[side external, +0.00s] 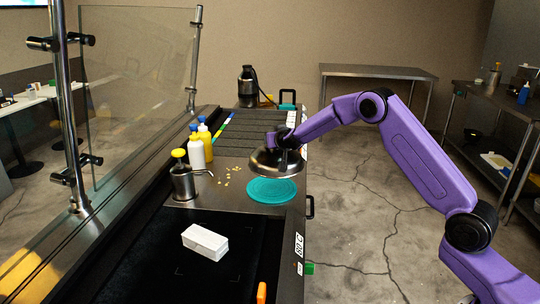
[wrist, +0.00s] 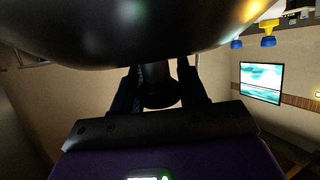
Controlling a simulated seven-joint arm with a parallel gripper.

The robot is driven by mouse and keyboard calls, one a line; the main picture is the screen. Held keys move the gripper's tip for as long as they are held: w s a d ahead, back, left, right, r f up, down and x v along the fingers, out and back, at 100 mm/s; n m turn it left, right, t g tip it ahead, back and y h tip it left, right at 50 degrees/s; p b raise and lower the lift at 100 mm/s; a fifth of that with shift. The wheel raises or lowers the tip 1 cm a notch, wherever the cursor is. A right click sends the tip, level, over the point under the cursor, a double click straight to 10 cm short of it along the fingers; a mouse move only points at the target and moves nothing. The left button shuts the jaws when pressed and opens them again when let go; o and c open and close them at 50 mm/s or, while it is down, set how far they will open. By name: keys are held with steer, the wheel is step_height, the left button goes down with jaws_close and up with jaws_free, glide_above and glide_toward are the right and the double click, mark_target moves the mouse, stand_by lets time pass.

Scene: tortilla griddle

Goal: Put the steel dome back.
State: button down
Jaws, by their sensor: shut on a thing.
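The steel dome (side external: 273,163) hangs in the air with its rim down, a little above the griddle's steel surface, behind and partly above a round teal mat (side external: 272,191). My gripper (side external: 288,142) is above the dome, shut on its knob. In the wrist view the underside-lit curve of the dome (wrist: 130,35) fills the top. There my gripper's two dark fingers (wrist: 160,88) close around the dark knob (wrist: 158,97). The mat shows nothing on it. Whether the dome's rim touches anything is hard to tell, but a gap seems visible.
White and yellow squeeze bottles (side external: 198,147) and a steel pump pot (side external: 183,182) stand to the left. Yellow crumbs (side external: 228,178) lie between them and the mat. A white block (side external: 205,241) rests on the black surface in front. A glass screen (side external: 140,85) runs along the left.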

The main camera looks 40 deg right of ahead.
mark_target(278, 155)
steer(key=w+f, duration=0.1)
steer(key=f, duration=0.1)
steer(key=w+f, duration=0.2)
steer(key=shift+w+d, duration=0.15)
steer(key=shift+f, duration=1.35)
steer(key=shift+f, duration=0.45)
steer(key=c, duration=0.6)
jaws_free()
steer(key=v, duration=1.2)
steer(key=shift+r, duration=0.35)
